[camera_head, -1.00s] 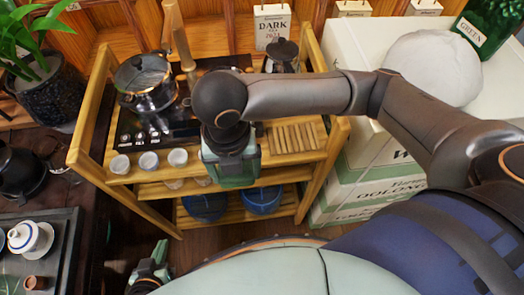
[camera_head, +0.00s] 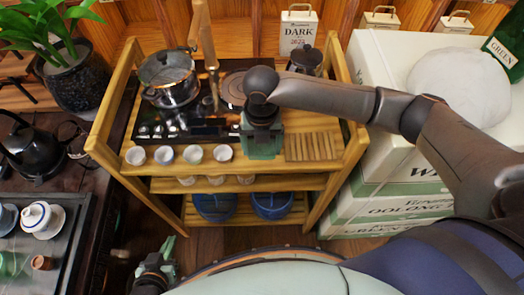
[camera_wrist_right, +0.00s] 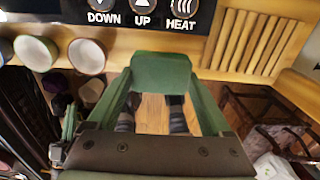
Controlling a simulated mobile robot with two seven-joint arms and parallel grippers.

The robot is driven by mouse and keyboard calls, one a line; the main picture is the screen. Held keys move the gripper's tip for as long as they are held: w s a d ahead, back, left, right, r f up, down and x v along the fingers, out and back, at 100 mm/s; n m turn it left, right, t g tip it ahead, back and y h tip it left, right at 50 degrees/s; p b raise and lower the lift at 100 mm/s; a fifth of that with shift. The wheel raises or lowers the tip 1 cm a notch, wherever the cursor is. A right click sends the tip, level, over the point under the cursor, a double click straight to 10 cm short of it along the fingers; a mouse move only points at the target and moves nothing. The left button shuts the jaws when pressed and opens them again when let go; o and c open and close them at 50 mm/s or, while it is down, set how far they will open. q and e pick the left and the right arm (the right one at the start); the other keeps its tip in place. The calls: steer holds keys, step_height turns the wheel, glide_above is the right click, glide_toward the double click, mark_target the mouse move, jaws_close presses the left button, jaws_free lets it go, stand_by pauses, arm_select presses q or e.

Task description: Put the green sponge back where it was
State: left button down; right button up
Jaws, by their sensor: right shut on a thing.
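My right gripper (camera_head: 262,150) is over the front part of the wooden cart's top, between the white cups and a slatted wooden panel. In the right wrist view, its fingers are shut on a green block (camera_wrist_right: 160,72), which looks like the green sponge. The block is in front of the cart's front edge in that view; I cannot tell whether it touches the wood. In the head view the sponge is hard to tell apart from the green gripper. My left gripper (camera_head: 160,258) is low at the bottom left, away from the cart; its jaws are too small to read.
Several white cups (camera_head: 193,153) line the cart's front left. Behind them are a black hob panel (camera_head: 165,130) and a glass pot (camera_head: 168,82). The slatted panel (camera_head: 312,147) is right of my gripper. Blue bowls (camera_head: 270,205) sit on the lower shelf. White boxes (camera_head: 385,180) stand at right.

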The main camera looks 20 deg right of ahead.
mark_target(262, 147)
steer(key=shift+w+d+f, duration=0.15)
steer(key=shift+w+f, duration=0.05)
steer(key=shift+f, duration=1.6)
steer(key=shift+f, duration=0.2)
steer(key=o, duration=1)
steer(key=shift+r, duration=0.15)
step_height(262, 147, up, 12)
steer(key=shift+r, duration=0.1)
